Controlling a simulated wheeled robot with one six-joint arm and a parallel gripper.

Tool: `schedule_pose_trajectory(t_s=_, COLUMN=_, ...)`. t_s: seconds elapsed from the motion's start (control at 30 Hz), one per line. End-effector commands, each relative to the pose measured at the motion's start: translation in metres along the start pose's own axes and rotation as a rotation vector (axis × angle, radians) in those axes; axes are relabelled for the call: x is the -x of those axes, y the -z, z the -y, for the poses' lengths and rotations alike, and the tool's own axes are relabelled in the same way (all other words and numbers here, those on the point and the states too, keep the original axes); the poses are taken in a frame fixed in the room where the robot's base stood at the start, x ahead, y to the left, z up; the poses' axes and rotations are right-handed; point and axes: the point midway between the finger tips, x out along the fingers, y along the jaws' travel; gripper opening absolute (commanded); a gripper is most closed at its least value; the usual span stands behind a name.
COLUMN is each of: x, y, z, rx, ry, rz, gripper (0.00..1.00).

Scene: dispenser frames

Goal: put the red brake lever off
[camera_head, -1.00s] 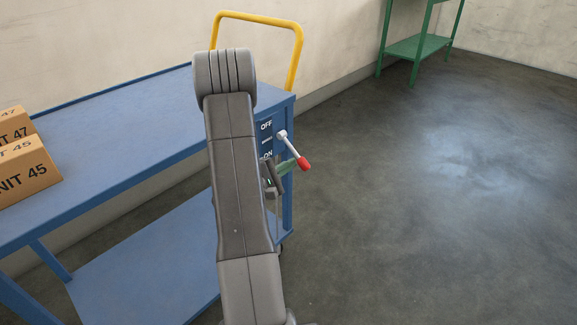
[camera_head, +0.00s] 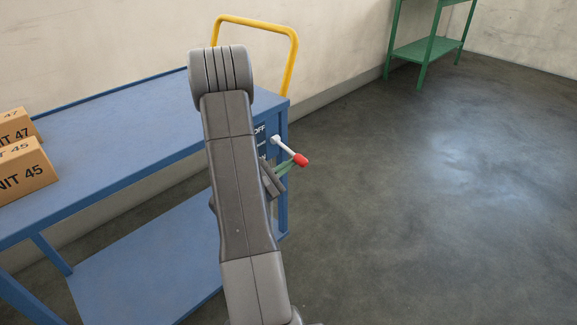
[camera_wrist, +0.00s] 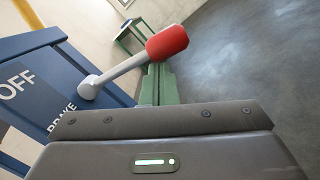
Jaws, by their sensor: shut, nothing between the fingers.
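The red brake lever (camera_head: 300,160) is a pale rod with a red knob on the end panel of the blue cart. It slants from its pivot out to the right and down, below the OFF label (camera_head: 260,130). In the wrist view the red knob (camera_wrist: 167,41) is just beyond my fingertips, and the OFF panel (camera_wrist: 35,85) is at left. My gripper (camera_head: 288,166), with green fingers, is shut and empty. Its tips are just under the lever, close to the knob; I cannot tell for sure whether they touch. My arm hides part of the panel.
The blue cart (camera_head: 120,120) has a yellow handle (camera_head: 292,65) at its far end and boxes (camera_head: 22,170) on top at left. A green table (camera_head: 425,48) stands at the back right. The floor (camera_head: 430,210) right of the cart is clear.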

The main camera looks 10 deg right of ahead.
Motion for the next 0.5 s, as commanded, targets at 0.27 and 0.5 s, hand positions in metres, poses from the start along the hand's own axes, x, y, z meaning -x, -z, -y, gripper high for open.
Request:
schedule_pose_trajectory(t_s=0.27, x=-0.003, y=-0.026, z=-0.008, rx=0.258, ry=-0.027, rz=-0.001, gripper=0.0)
schedule_pose_trajectory(t_s=0.5, x=-0.004, y=-0.039, z=-0.016, rx=0.45, ry=-0.048, rz=0.0, gripper=0.0)
